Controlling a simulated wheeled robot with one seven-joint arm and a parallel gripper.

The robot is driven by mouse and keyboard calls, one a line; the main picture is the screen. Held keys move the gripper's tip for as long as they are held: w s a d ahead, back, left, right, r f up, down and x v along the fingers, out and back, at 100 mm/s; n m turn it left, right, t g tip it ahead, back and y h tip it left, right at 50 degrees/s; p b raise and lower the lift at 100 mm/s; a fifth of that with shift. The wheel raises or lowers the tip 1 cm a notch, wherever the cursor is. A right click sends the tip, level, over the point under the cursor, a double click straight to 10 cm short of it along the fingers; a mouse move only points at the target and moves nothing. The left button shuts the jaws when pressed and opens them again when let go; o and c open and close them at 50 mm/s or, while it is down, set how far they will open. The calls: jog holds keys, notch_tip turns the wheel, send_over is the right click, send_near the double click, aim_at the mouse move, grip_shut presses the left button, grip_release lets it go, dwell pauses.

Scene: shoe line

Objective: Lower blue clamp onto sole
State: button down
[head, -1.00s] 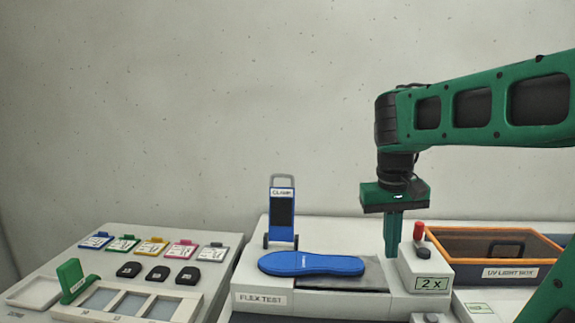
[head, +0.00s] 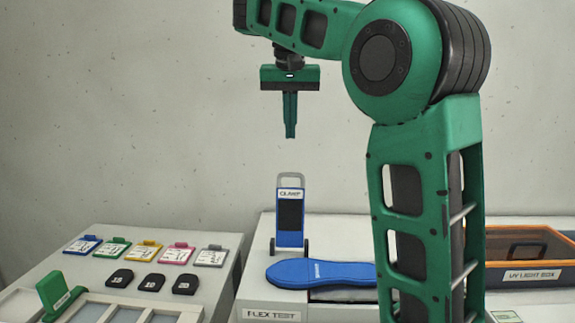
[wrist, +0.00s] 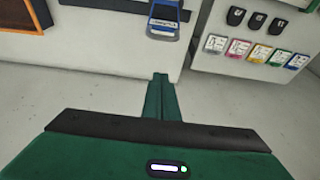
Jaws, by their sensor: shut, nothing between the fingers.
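The blue clamp (head: 290,220) stands upright behind the sole, with a grey handle loop on top and a CLAMP label; it also shows in the wrist view (wrist: 164,22). The blue sole (head: 320,272) lies flat on the flex test station (head: 262,302), its right end hidden behind my arm. My gripper (head: 290,136) points down with its fingers together and empty, in the air above the clamp's handle. In the wrist view my gripper (wrist: 160,76) shows as one closed green finger pair, apart from the clamp.
A sloped tray at left holds several coloured tags (head: 146,250) and black pads (head: 151,282). The UV light box (head: 530,246) is at right, partly behind my arm. The air around the clamp's top is free.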

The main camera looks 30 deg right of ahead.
jog(key=shift+d, duration=0.3)
notch_tip(320, 180, down, 9)
jog(key=s, duration=0.1)
jog(key=shift+a, duration=0.35)
dwell(0.9)
jog(key=shift+s+a+f, duration=0.1)
jog(key=shift+s+a, duration=0.05)
